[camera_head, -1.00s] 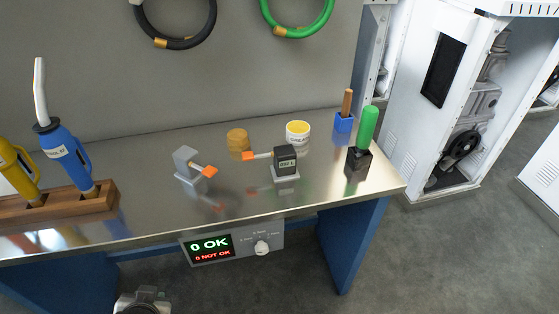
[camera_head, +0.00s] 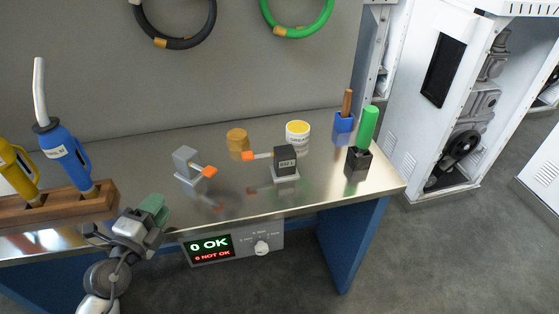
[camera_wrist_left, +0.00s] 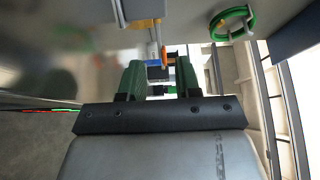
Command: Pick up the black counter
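The black counter (camera_head: 285,159) stands upright on a light base on the metal bench, with a small display on its front. Its lever points left and ends in an orange tip (camera_head: 248,156). My left gripper (camera_head: 155,209) is at the bench's front edge, left of the counter and well apart from it. The wrist view shows its two green fingers (camera_wrist_left: 160,78) apart, with nothing held between them. A small dark shape beyond the fingers may be the counter, but I cannot tell for sure. My right gripper is not in view.
A grey counter (camera_head: 186,162) with an orange-tipped lever stands between my left gripper and the black counter. Behind are an amber jar (camera_head: 238,140) and a grease tub (camera_head: 298,132). Brushes stand in blue (camera_head: 344,123) and black (camera_head: 358,164) holders at right.

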